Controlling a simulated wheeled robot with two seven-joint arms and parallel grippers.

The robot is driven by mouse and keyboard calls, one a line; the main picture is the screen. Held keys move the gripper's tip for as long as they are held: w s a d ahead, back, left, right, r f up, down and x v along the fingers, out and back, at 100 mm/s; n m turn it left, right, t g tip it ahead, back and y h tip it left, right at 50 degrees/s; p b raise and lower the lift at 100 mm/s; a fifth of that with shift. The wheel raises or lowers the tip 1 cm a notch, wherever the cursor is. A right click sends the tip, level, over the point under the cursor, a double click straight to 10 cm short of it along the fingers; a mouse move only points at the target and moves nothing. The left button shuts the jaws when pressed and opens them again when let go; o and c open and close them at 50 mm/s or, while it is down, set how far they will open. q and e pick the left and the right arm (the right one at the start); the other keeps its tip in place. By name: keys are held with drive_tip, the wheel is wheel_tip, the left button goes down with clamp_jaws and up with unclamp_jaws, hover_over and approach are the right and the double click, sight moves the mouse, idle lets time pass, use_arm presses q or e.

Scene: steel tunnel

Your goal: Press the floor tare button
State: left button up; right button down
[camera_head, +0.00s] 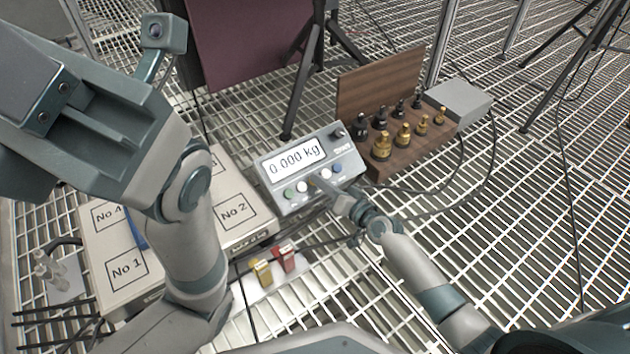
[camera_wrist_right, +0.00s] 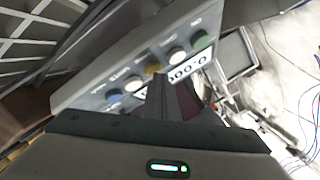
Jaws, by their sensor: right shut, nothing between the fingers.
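The grey indicator box (camera_head: 338,140) stands mid-picture, its display reading 0.000 kg. Its front has a row of coloured buttons; in the right wrist view green (camera_wrist_right: 198,40), white (camera_wrist_right: 177,54), yellow (camera_wrist_right: 152,66), another white (camera_wrist_right: 133,82) and blue (camera_wrist_right: 114,97) ones show. Their labels are too small to read, so I cannot tell which is floor tare. My right gripper (camera_head: 318,182) is shut and empty, its tips in front of the button row. Contact is unclear. It also shows in the right wrist view (camera_wrist_right: 172,80). My left gripper is raised at upper left, its fingertips unclear.
A numbered platform (camera_head: 128,262) lies left of the box. A yellow piece (camera_head: 262,272) and a red piece (camera_head: 284,257) sit on a pale plate below it. A wooden stand (camera_head: 418,150) with several weights is at right. Cables cross the grating floor.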

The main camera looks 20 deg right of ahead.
idle(0.4)
drive_tip(key=shift+s+r+p, duration=0.25)
drive_tip(key=shift+r+p, duration=0.1)
drive_tip(key=shift+p, duration=0.05)
drive_tip(key=shift+d+r, duration=0.1)
drive_tip(key=s+r+p, duration=0.1)
drive_tip(key=r+p, duration=0.1)
drive_tip(key=s+d+r+p, duration=0.1)
drive_tip(key=s+r+p, duration=0.1)
drive_tip(key=p, duration=0.1)
drive_tip(key=shift+s+r, duration=0.15)
drive_tip(key=shift+r, duration=0.2)
idle(1.0)
